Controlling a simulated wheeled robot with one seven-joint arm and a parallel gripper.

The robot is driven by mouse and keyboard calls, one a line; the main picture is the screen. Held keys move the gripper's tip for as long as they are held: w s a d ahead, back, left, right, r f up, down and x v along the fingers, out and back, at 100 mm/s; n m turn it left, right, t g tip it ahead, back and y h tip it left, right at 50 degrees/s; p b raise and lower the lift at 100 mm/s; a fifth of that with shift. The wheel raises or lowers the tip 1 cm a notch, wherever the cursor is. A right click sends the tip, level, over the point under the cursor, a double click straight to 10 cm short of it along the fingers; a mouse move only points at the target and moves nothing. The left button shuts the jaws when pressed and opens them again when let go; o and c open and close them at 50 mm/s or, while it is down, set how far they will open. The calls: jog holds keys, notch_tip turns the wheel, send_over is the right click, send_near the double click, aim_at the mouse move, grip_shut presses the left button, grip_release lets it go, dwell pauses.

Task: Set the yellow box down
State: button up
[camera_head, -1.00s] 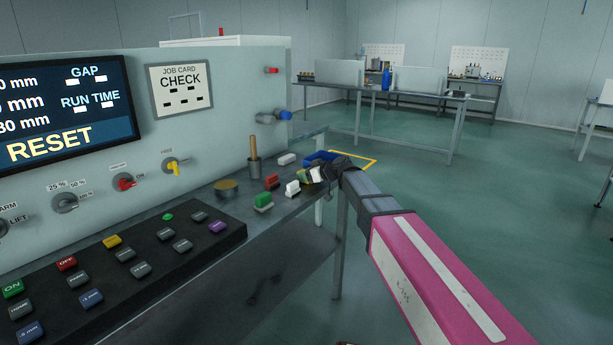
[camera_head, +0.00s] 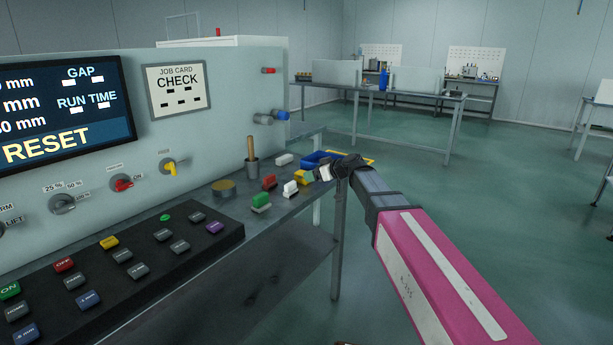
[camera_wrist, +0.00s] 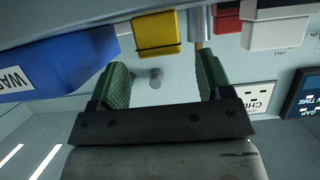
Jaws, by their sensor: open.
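The yellow box (camera_wrist: 157,33) stands on the bench top, next to the blue bin, in the upside-down wrist view. In the head view it is a small yellow patch (camera_head: 303,178) left of my gripper. My gripper (camera_wrist: 162,68) has its two green fingers spread wide, with nothing held between them. The box lies just beyond the fingertips, roughly in line with the gap. My gripper also shows at the bench's far end in the head view (camera_head: 328,172), where its fingers are hard to make out.
The blue bin (camera_wrist: 60,62) is close beside the box. White and red blocks (camera_wrist: 276,34) are on its other side. A green-and-white block (camera_head: 261,202), a round tin (camera_head: 223,188) and a cup with a wooden handle (camera_head: 252,167) stand along the bench. The panel fixture (camera_head: 215,110) rises behind.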

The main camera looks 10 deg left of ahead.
jog(key=v, duration=0.7)
jog(key=s+d+f+m+g+h, duration=0.1)
jog(key=s+d+f+m+h, duration=0.25)
jog(key=d+f, duration=0.55)
jog(key=s+d+f+m+g+h, duration=0.1)
jog(key=s+d+f+m+h, duration=0.25)
jog(key=d+f, duration=0.5)
jog(key=s+d+f+m+g+h, duration=0.3)
jog(key=s+d+f+m+h, duration=0.2)
jog(key=s+d+f, duration=0.8)
jog(key=d+m, duration=0.1)
jog(key=d, duration=0.2)
jog(key=shift+s+m+h, duration=0.25)
jog(key=shift+m+h, duration=0.05)
jog(key=shift+d+f, duration=0.1)
jog(key=shift+c, duration=0.3)
